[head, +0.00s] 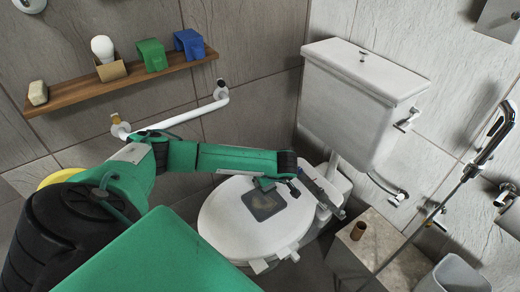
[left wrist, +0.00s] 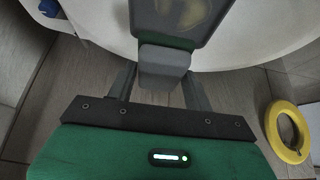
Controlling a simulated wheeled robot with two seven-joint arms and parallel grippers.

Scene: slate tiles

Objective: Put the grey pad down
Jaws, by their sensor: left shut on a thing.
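The grey pad (head: 264,204), dark with a lighter marking on its face, shows over the white toilet lid (head: 225,225) in the head view. In the left wrist view the pad (left wrist: 180,18) is at the top, with a grey block-like grip (left wrist: 163,62) at its near end. My left gripper (head: 273,184) is shut on that grip; its two fingers (left wrist: 162,88) stand either side of it. I cannot tell whether the pad touches the lid or hovers just above it. My right gripper is not in view.
The toilet cistern (head: 355,90) stands behind the lid. A white grab rail (head: 180,117) and a wooden shelf (head: 120,80) with several small items are on the left wall. A yellow ring (left wrist: 287,132) lies on the floor.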

